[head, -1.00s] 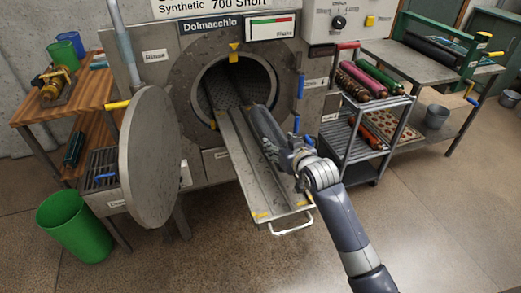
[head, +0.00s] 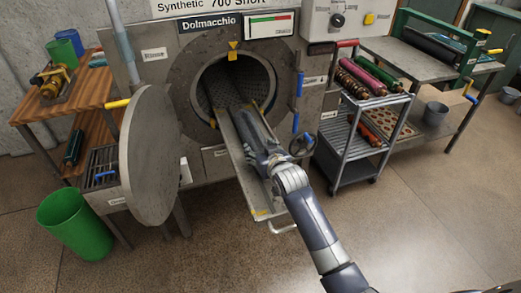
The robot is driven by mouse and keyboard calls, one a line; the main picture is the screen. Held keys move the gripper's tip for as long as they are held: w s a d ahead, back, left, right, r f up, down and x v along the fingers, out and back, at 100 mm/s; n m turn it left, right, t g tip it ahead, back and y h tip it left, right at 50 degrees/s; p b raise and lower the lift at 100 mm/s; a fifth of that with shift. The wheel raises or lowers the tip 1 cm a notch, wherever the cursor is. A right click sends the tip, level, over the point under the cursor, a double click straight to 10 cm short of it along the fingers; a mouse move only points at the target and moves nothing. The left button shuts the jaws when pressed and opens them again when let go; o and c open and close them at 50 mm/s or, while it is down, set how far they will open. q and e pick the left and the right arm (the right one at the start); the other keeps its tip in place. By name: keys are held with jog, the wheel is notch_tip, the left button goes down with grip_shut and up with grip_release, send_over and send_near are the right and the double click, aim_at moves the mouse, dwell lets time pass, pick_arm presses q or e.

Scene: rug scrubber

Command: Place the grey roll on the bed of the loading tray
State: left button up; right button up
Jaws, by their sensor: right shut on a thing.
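The grey roll (head: 246,126) lies lengthwise along the loading tray, with its far end toward the drum opening. My right gripper (head: 267,161) is shut on the near part of the roll and hides some of it. The loading tray (head: 236,172) slopes out of the round opening, with yellow marks and a white handle (head: 282,228) at its near end. The roll is over the tray bed; I cannot tell whether it touches the bed. My left gripper is not in view.
The round door (head: 149,155) stands open at the left of the drum opening (head: 234,82). A handwheel (head: 302,145) is close to the right of my arm. A rack (head: 352,148) with coloured rolls stands further right. A green bin (head: 75,225) stands on the floor at left.

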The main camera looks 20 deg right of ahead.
jog(key=shift+r, duration=0.1)
jog(key=o, duration=1.4)
jog(key=shift+f, duration=0.3)
jog(key=o, duration=0.3)
jog(key=shift+o, duration=0.2)
jog(key=shift+s+r, duration=0.1)
jog(key=shift+r, duration=0.2)
jog(key=shift+s, duration=0.3)
jog(key=v, duration=1.1)
jog(key=shift+s, duration=0.15)
jog(key=shift+r, duration=0.15)
